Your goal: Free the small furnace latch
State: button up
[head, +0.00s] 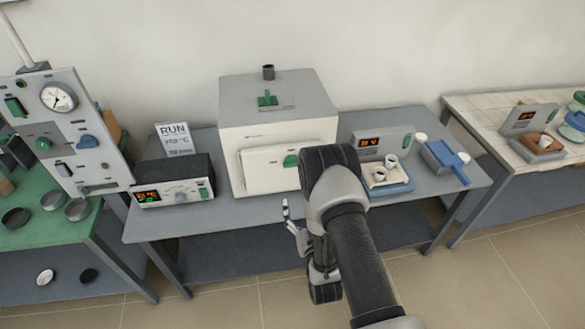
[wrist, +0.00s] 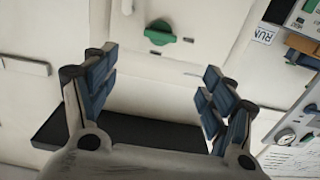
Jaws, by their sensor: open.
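The small furnace (head: 242,129) is a pale box on the grey bench, with its front door (head: 262,175) closed. A green latch (head: 290,161) sits at the right of the door, partly beside my arm in the head view. The wrist view shows a green latch-like knob (wrist: 165,32) on a pale panel, ahead of the fingertips and between them. My gripper (head: 291,222) is in front of the bench edge, below and apart from the latch. In the wrist view my gripper (wrist: 157,82) is open, with nothing between its blue-padded fingers.
A control box (head: 172,183) with a lit display and a RUN sign (head: 174,139) stand left of the furnace. A grey unit (head: 383,143), a tray with cups (head: 388,184) and a blue holder (head: 445,160) stand right. A gauge panel (head: 75,125) rises far left.

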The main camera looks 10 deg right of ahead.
aim_at(293, 166)
jog(key=w+b, duration=0.1)
jog(key=w, duration=1.5)
jog(key=shift+c, duration=0.4)
jog(key=c, duration=1)
